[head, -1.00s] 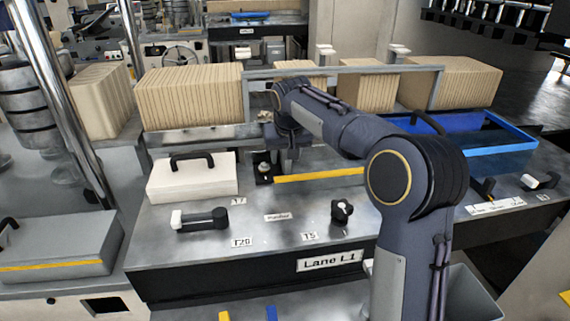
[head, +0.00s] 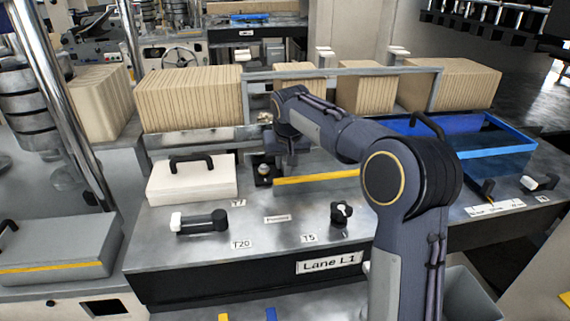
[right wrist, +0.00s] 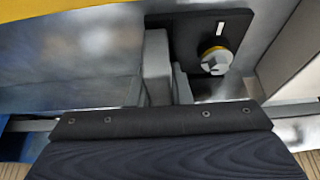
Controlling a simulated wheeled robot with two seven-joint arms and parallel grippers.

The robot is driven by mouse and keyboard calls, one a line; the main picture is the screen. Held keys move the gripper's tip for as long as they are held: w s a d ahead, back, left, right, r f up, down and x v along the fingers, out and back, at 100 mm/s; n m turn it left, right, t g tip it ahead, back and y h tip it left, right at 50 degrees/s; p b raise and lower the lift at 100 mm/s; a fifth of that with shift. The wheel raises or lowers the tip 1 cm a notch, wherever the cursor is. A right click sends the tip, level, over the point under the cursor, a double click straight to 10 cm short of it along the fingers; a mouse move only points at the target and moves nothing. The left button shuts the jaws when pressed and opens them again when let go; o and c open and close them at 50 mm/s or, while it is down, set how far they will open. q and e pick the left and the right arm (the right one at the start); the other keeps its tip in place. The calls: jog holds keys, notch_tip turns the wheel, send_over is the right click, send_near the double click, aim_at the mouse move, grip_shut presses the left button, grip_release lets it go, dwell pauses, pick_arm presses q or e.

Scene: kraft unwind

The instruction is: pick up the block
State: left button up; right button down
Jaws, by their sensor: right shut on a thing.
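My right gripper (head: 286,165) points down over the grey bench top, beside a black plate with a round knob (head: 264,174). In the right wrist view my right gripper (right wrist: 170,82) has its grey fingers close together, shut on the block. The block is mostly hidden between the fingers, and its shape and colour are not clear. The black plate with its yellow-ringed knob (right wrist: 215,58) is just right of the fingers there. A grey panel with a yellow stripe (head: 318,178) lies right of the gripper. My left gripper is not in view.
A white box with a black handle (head: 192,180) stands left of the gripper. A blue tray (head: 495,155) is at right. A black lever (head: 200,221) and a knob (head: 342,212) stand at the front.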

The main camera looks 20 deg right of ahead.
jog(key=shift+r, duration=0.45)
notch_tip(320, 180, up, 2)
jog(key=shift+r, duration=0.25)
jog(key=s+a+r+b, duration=0.2)
jog(key=s+a+r, duration=0.1)
jog(key=s+r, duration=0.6)
jog(key=s, duration=0.4)
jog(key=shift+s+a+r, duration=0.25)
jog(key=shift+a+r, duration=0.05)
jog(key=shift+a, duration=0.1)
